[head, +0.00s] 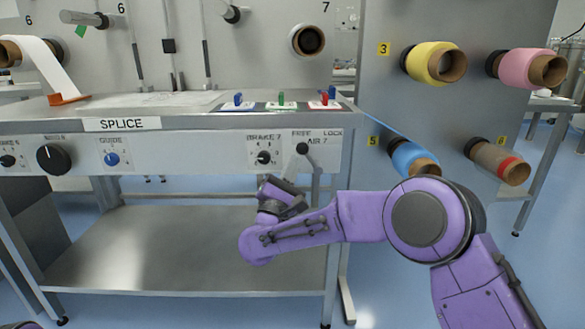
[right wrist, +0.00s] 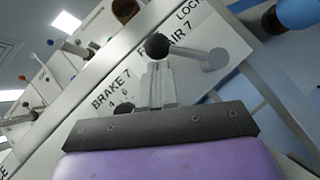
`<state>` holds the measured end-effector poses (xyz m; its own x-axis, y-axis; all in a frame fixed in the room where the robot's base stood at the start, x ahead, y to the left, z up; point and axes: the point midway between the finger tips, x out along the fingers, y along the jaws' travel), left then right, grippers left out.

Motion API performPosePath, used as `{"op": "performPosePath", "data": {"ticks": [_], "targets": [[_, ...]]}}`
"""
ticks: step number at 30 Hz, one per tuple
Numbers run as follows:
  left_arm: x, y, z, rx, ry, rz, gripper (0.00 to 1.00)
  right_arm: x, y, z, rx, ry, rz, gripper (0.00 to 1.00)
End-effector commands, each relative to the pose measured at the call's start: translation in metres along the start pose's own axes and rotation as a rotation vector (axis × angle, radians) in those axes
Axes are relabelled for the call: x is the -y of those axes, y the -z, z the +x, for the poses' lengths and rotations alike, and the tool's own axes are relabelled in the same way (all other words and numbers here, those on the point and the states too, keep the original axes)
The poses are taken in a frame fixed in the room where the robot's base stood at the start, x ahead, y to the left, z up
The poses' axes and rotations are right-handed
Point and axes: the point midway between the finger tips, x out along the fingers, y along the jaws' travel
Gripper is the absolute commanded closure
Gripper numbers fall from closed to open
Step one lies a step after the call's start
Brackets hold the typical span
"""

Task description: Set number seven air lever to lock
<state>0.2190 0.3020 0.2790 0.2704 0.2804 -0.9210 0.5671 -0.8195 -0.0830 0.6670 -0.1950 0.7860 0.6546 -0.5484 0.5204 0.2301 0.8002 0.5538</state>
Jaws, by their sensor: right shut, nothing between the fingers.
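The number seven air lever (head: 302,148) is on the right end of the table's front panel, under the FREE, LOCK and AIR 7 labels. Its black ball knob sits on the FREE side in the head view. In the right wrist view the knob (right wrist: 157,46) shows just beyond my fingertips, with a grey shaft (right wrist: 215,58) to its right. My right gripper (head: 293,172) is shut and empty, just below the knob; its fingers (right wrist: 157,80) point at it. I cannot tell whether they touch. My left gripper is not in view.
The BRAKE 7 dial (head: 264,157) is close on the left of the lever. The steel splice table (head: 190,118) has small coloured switches (head: 282,101) on top and a lower shelf (head: 150,245). Coloured rolls (head: 414,158) stick out from a panel on the right.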

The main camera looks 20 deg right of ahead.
Motion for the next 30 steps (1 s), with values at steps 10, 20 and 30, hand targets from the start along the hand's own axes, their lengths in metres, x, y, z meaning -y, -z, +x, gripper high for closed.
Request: {"op": "performPosePath", "data": {"ticks": [10,20,30], "targets": [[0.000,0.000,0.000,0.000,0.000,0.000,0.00,0.000,-0.001,0.001,0.000,0.001,0.001,1.00],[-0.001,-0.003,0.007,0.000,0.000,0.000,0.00,0.000,-0.004,0.003,0.001,0.044,0.056,1.00],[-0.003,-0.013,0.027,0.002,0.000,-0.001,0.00,0.001,-0.013,0.011,0.003,0.173,0.215,1.00]]}}
